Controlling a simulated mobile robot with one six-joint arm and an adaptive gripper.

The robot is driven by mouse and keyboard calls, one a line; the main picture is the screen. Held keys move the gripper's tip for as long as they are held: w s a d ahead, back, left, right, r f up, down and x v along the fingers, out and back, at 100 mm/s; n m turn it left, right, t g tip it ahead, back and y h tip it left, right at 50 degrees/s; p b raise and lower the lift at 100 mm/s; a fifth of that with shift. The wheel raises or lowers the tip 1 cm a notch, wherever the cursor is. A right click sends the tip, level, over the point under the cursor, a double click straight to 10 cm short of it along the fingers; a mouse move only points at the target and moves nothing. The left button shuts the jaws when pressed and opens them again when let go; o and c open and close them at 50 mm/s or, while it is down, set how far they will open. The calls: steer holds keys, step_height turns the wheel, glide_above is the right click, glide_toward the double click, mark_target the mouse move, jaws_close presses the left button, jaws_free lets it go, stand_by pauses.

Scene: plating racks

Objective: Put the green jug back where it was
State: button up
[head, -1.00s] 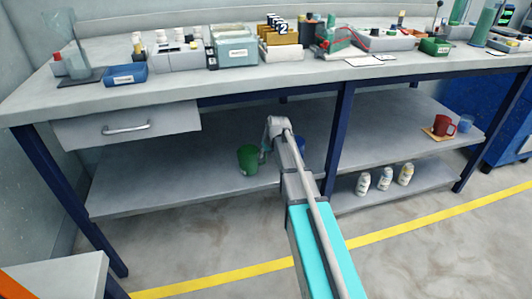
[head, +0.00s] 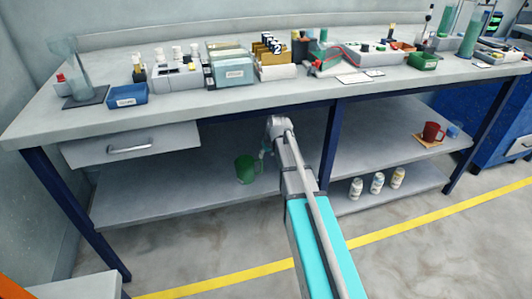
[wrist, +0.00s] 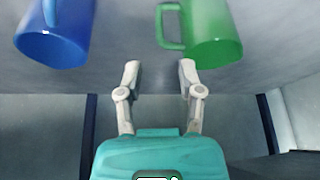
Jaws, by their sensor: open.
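The green jug (head: 245,170) stands on the lower shelf under the bench, left of the middle post. Its handle faces my gripper (head: 262,154), which is just to its right. In the wrist view the green jug (wrist: 213,35) is at the upper right, its handle pointing left. My gripper (wrist: 159,72) is open and empty, its fingertips apart from the jug and handle. A blue jug (wrist: 52,35) is at the upper left of the wrist view; in the head view my arm hides it.
The lower shelf (head: 150,195) is clear to the left of the green jug. A drawer (head: 130,146) hangs above that side. A blue post (head: 331,140) stands right of my arm. Several white bottles (head: 377,183) and a red mug (head: 432,132) are farther right.

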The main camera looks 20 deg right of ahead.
steer(key=shift+s+r, duration=0.1)
steer(key=shift+r, duration=0.2)
steer(key=shift+s, duration=0.1)
stand_by(0.4)
steer(key=s+a+m+g, duration=0.1)
steer(key=s+a, duration=0.3)
steer(key=s, duration=0.8)
steer(key=s+a+f+m+g+h, duration=0.1)
steer(key=s+a+g, duration=0.2)
steer(key=s, duration=0.9)
steer(key=shift+s+a+f, duration=0.3)
steer(key=shift+a, duration=0.15)
step_height(320, 180, up, 34)
steer(key=p, duration=3.4)
steer(key=shift+r+p, duration=0.25)
steer(key=shift+p, duration=0.15)
